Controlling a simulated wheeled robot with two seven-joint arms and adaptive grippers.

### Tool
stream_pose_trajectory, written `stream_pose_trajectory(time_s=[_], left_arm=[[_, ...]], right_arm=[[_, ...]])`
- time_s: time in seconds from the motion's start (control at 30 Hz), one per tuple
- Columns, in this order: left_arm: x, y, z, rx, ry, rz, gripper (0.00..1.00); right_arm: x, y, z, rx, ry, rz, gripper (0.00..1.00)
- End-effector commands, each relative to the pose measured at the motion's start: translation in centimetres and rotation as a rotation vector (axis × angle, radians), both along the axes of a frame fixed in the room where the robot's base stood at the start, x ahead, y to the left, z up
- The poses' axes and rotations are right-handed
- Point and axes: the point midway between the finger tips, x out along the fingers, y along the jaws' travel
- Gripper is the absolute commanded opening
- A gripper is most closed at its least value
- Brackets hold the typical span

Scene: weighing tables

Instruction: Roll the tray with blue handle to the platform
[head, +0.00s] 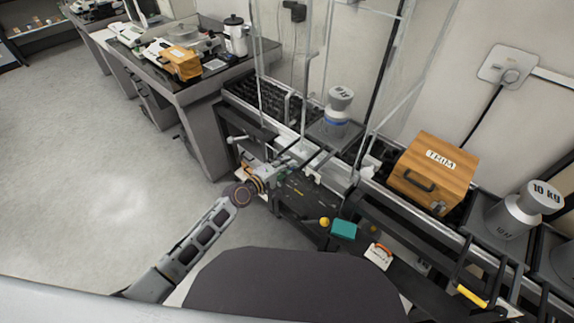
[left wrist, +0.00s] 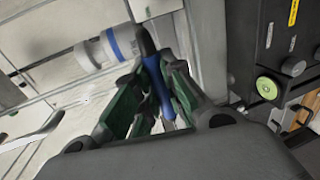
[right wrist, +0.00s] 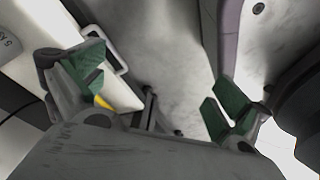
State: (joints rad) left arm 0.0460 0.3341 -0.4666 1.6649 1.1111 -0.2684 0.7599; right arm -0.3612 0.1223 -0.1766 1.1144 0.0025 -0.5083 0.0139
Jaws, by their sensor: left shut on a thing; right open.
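My left gripper (head: 288,168) reaches in to the front of the rail bench. In the left wrist view, its green-padded fingers (left wrist: 152,100) are shut on a blue handle (left wrist: 158,86). A grey cylindrical weight with a blue band (head: 336,113) stands on the dark tray (head: 322,132) just beyond the gripper. The weight also shows next to the handle in the left wrist view (left wrist: 104,48). A bright metal surface (head: 338,178) lies between the glass panels; I cannot tell whether it is the platform. My right gripper (right wrist: 155,95) is open and empty in the right wrist view.
A wooden box (head: 432,172) and a 10 kg weight (head: 520,210) stand farther right along the bench. A yellow handle (head: 472,295) sticks out at lower right. Glass panels and posts rise near the banded weight. Open floor (head: 100,190) lies at left.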

Motion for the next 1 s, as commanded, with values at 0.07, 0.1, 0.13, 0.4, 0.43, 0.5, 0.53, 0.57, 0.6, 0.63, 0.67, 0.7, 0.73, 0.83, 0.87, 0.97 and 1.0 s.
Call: stream_pose_trajectory(time_s=[0.07,0.1,0.13,0.4,0.43,0.5,0.53,0.57,0.6,0.63,0.67,0.7,0.73,0.83,0.87,0.97,1.0], left_arm=[[0.0,0.1,-0.2,0.003,0.003,0.000,0.00],[0.0,0.1,-0.2,0.003,0.003,0.000,0.00],[0.0,0.1,-0.2,0.003,0.002,0.001,0.00],[0.0,0.2,-0.2,0.003,0.002,0.002,0.00],[0.0,0.2,-0.2,0.003,0.002,0.002,0.00],[0.0,0.2,-0.2,0.003,0.001,0.003,0.15],[0.0,0.2,-0.2,0.003,0.001,0.003,0.19],[0.0,0.2,-0.1,0.002,0.001,0.003,0.23],[0.0,0.2,-0.1,0.002,0.001,0.003,0.28],[0.1,0.2,-0.1,0.002,0.001,0.003,0.32],[0.1,0.2,-0.1,0.002,0.000,0.003,0.34],[0.1,0.2,-0.1,0.002,0.000,0.003,0.34],[0.1,0.2,0.0,0.002,0.000,0.003,0.34],[0.1,0.2,0.0,0.001,-0.001,0.003,0.34],[0.1,0.1,0.0,0.001,-0.001,0.003,0.34],[0.1,0.2,0.0,0.001,-0.001,0.003,0.34],[0.1,0.2,0.0,0.001,-0.002,0.003,0.34]], right_arm=[[0.0,0.2,0.0,0.002,-0.001,0.000,1.00],[0.0,0.2,0.0,0.003,-0.001,-0.001,1.00],[0.0,0.3,0.0,0.004,0.000,-0.001,1.00],[0.3,0.8,0.1,0.010,-0.004,-0.003,1.00],[0.3,0.9,0.1,0.011,-0.005,-0.002,1.00],[0.4,0.9,0.1,0.012,-0.006,-0.002,1.00],[0.4,0.9,0.2,0.012,-0.006,-0.002,1.00],[0.4,0.9,0.2,0.011,-0.007,-0.002,1.00],[0.4,0.9,0.2,0.011,-0.007,-0.002,1.00],[0.4,0.9,0.2,0.011,-0.006,-0.001,1.00],[0.4,0.9,0.2,0.011,-0.006,-0.001,1.00],[0.4,0.9,0.2,0.011,-0.006,-0.001,1.00],[0.4,0.8,0.2,0.010,-0.006,-0.002,1.00],[0.4,0.6,0.2,0.008,-0.007,0.000,1.00],[0.4,0.5,0.1,0.006,-0.006,0.000,1.00],[0.3,-0.2,0.1,-0.002,-0.005,0.001,1.00],[0.3,-0.2,0.1,-0.002,-0.005,0.001,1.00]])
